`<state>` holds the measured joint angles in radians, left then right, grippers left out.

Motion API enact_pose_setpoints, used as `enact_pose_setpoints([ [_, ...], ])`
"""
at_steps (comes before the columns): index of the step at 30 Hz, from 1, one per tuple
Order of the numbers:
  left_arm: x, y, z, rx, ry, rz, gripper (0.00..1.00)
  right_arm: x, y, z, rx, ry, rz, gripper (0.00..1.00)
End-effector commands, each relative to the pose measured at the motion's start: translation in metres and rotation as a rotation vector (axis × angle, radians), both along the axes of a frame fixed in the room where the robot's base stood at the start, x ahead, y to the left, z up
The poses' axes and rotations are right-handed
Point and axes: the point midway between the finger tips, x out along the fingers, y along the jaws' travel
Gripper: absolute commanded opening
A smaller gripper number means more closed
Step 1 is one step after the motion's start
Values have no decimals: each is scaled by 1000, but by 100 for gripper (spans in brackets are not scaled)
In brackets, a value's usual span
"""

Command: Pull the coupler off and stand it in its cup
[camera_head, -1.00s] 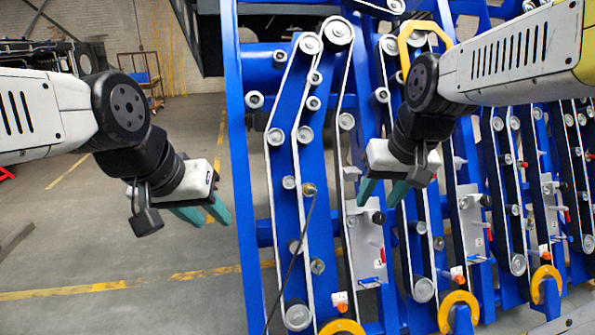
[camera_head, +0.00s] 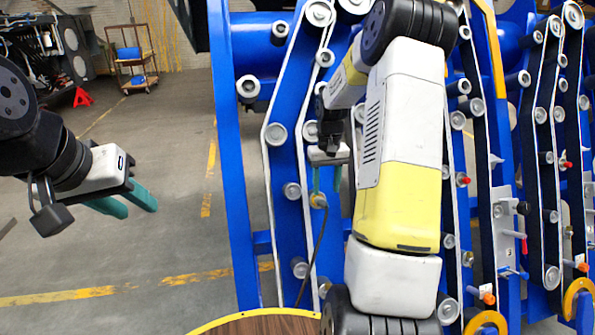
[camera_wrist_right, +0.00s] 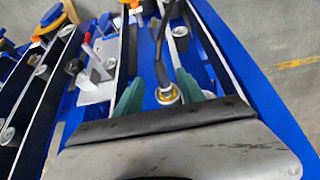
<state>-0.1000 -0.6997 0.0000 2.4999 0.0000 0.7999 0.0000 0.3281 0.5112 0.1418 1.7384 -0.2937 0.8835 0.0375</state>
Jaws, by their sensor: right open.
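The coupler (camera_head: 318,201) is a small brass-coloured fitting on the blue chassis, with a dark hose (camera_head: 321,240) hanging from it. In the right wrist view the coupler (camera_wrist_right: 167,95) shows between my right gripper's two green fingers (camera_wrist_right: 160,92), with gaps on both sides. My right gripper (camera_head: 327,187) is open, its fingers pointing down just above the coupler in the head view. My left gripper (camera_head: 137,209) is open and empty over the floor at left, well away from the chassis. I cannot make out the cup in either view.
A round brown surface with a yellow rim (camera_head: 236,317) shows at the bottom of the head view. The blue chassis (camera_head: 226,150) carries belts and rollers. My right arm covers part of it.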

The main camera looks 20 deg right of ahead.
Motion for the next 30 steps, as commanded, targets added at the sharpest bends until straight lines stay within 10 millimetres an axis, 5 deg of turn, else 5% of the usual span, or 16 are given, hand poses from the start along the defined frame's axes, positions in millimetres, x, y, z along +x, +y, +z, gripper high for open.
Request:
enact_pose_setpoints([
  [16, 0, 0, 0, 0, 0, 0, 36, 0, -1, -70, 0, 3, 0, 46],
  [28, 0, 0, 0, 0, 0, 0, 36, 0, -1, -79, 0, 1, 0, 46],
  [30, 0, 0, 0, 0, 0, 0, 36, 0, -1, -79, 0, 1, 0, 36],
])
